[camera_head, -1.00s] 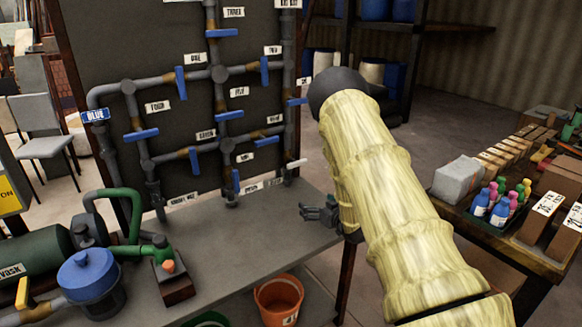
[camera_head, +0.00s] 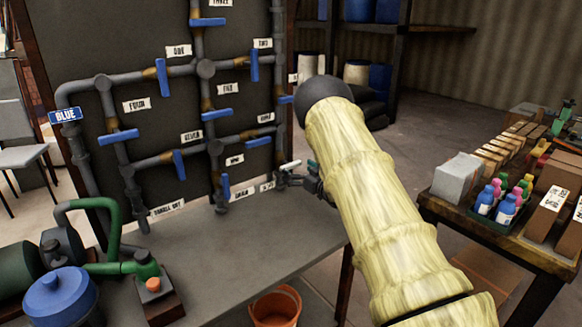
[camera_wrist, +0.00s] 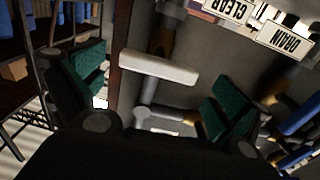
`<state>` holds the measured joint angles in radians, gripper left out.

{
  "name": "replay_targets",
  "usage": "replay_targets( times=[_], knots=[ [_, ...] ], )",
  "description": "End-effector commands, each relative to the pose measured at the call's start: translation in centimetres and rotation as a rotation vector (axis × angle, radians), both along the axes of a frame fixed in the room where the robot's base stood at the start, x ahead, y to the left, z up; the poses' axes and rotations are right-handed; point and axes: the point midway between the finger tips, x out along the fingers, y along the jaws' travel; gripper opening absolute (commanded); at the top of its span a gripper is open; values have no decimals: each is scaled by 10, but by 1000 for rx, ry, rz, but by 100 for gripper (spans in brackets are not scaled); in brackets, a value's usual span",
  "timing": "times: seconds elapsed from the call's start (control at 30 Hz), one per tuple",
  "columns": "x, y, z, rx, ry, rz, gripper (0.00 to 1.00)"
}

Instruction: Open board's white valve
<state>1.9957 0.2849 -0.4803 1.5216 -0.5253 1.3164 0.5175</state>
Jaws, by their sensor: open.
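The board (camera_head: 150,30) is a dark upright panel with grey pipes, several blue valve handles and paper labels. Its white valve handle (camera_head: 290,165) is at the lower right of the board, just left of my gripper (camera_head: 308,178). In the wrist view the white handle (camera_wrist: 158,67) is a short bar, slightly tilted, on a pipe joint. My gripper (camera_wrist: 155,95) shows two green-padded fingers, spread wide, one on each side of the handle and nearer the camera. Nothing is between the pads in their grip. Whether a finger touches the handle I cannot tell.
A blue valve handle (camera_wrist: 300,118) is close to the right finger. A grey bench (camera_head: 240,245) runs below the board. A table (camera_head: 480,225) with bottles and boxes stands right.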

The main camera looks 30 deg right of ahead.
Motion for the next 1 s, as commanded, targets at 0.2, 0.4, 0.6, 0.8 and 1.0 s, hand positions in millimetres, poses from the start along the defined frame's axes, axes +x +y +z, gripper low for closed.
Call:
replay_targets(
  times=[0.2,0.4,0.6,0.8,1.0],
  knots=[
    [29,2,0,-1,0,0,100],
    [41,1,0,-1,0,-3,100],
    [43,1,0,0,0,-3,100],
    [43,1,0,0,0,-3,87],
    [43,1,0,0,0,-3,65]
  ],
)
